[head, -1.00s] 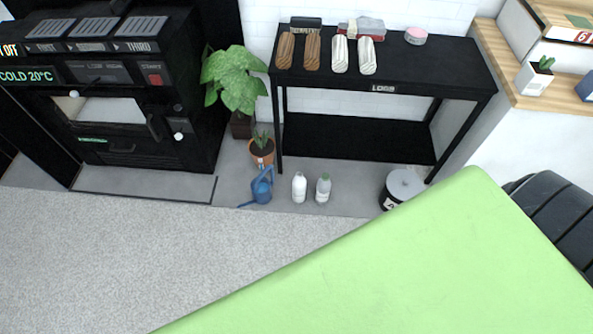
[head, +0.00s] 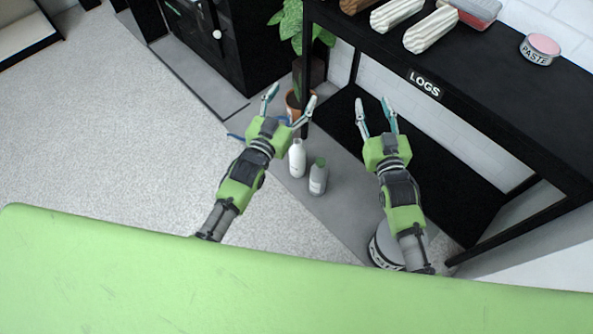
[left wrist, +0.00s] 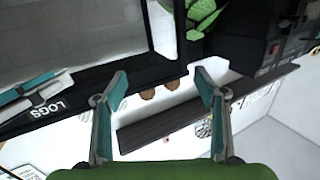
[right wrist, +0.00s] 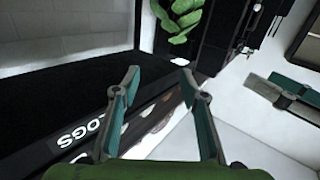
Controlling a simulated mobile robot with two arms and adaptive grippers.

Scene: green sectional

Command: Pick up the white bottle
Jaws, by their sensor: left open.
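The white bottle (head: 297,158) stands upright on the grey floor strip in the head view, beside a grey bottle with a green cap (head: 318,178). My left gripper (head: 290,96) is open and empty. In the picture it lies just above and left of the white bottle, apparently well higher than the floor. Its spread fingers also show in the left wrist view (left wrist: 160,78). My right gripper (head: 374,101) is open and empty in front of the black shelf; its fingers show apart in the right wrist view (right wrist: 158,75). I cannot make out the white bottle in either wrist view.
A black shelf table (head: 470,107) labelled LOGS stands right of the bottles. A round tin (head: 382,250) sits near my right arm. Carpet at left is clear.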

